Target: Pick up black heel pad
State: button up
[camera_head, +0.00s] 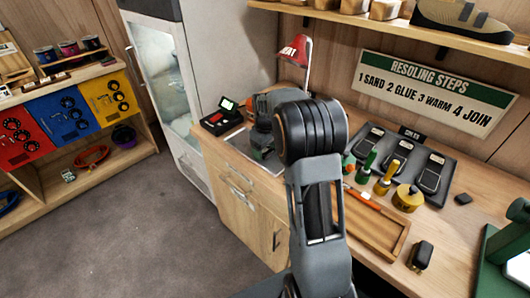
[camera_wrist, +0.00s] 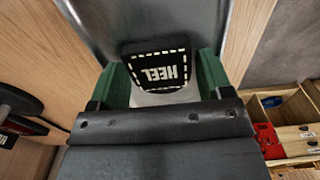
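The black heel pad (camera_wrist: 157,67), marked HEEL inside a white dashed border, lies on a grey metal surface in the wrist view. My gripper (camera_wrist: 163,84) is open, with one green finger on each side of the pad. The left finger is close to the pad's edge; a gap shows on the right. Whether either finger touches it I cannot tell. In the head view my gripper (camera_head: 259,153) is low over a grey metal tray (camera_head: 238,147) on the workbench, and my arm hides the pad there.
An open black case (camera_head: 220,117) stands left of the tray, and a red lamp (camera_head: 292,51) rises behind. Right of my arm are green and yellow tools (camera_head: 386,178), a wooden tray (camera_head: 376,226), a dark tray of black pads (camera_head: 400,160) and a green machine (camera_head: 505,262).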

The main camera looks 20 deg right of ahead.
jog(key=c, duration=0.6)
jog(key=shift+r, duration=0.2)
